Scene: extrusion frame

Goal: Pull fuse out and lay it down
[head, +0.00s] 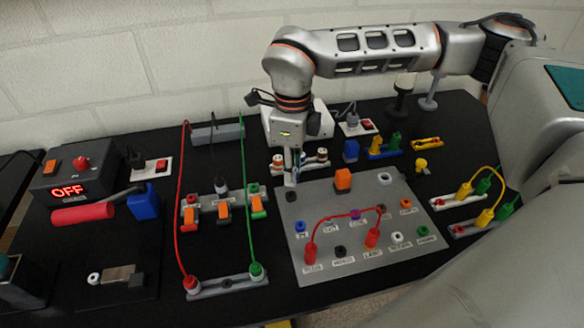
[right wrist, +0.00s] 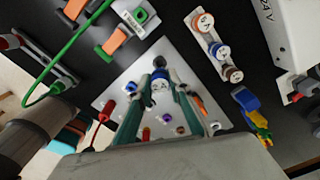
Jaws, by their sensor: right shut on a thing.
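My right gripper (head: 290,180) points down at the far left part of the grey panel (head: 292,222). In the right wrist view its fingers (right wrist: 160,80) are shut on the fuse (right wrist: 159,86), a small round piece with a blue and white marked top. The fingers hide much of its body. In the head view the fuse is too small to make out clearly. I cannot tell whether its lower end is clear of the panel. My left gripper is not in view.
A strip with several round capped pieces (right wrist: 222,50) lies just behind the gripper. On the panel are an orange block (head: 343,180), coloured sockets and a red lead (head: 340,214). Red and green leads (head: 246,190) stand to the left. Bare black table (head: 290,298) shows at the front.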

